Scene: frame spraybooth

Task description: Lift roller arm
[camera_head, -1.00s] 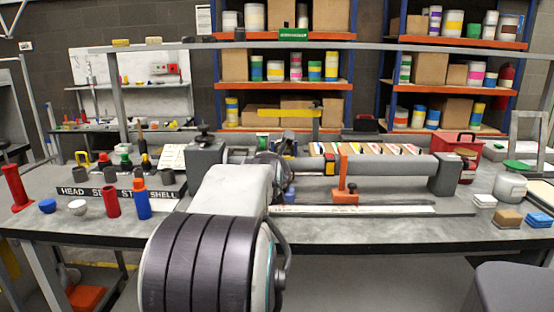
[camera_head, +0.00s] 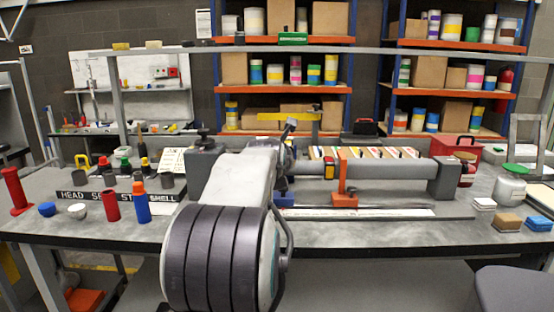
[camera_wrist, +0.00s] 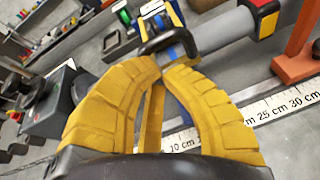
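A yellow arm with a black loop handle (camera_wrist: 165,42) shows at top centre of the wrist view. I take it to be the roller arm. A blue part lies behind the handle. My gripper (camera_wrist: 161,67) has its two yellow fingers close together at the tips, right at the handle. The frames do not show whether they grip it. A narrow yellow strip and a blue strip show between the fingers. In the head view my arm link hides the gripper and most of the roller arm; a dark piece (camera_head: 290,125) stands up just beyond it.
A grey tube (camera_head: 405,168) lies across the bench, with an orange stand (camera_head: 344,190) before it. A ruler (camera_wrist: 270,108) lies on the bench. Red and blue bottles (camera_head: 141,205) stand left, a lidded jar (camera_head: 510,185) right.

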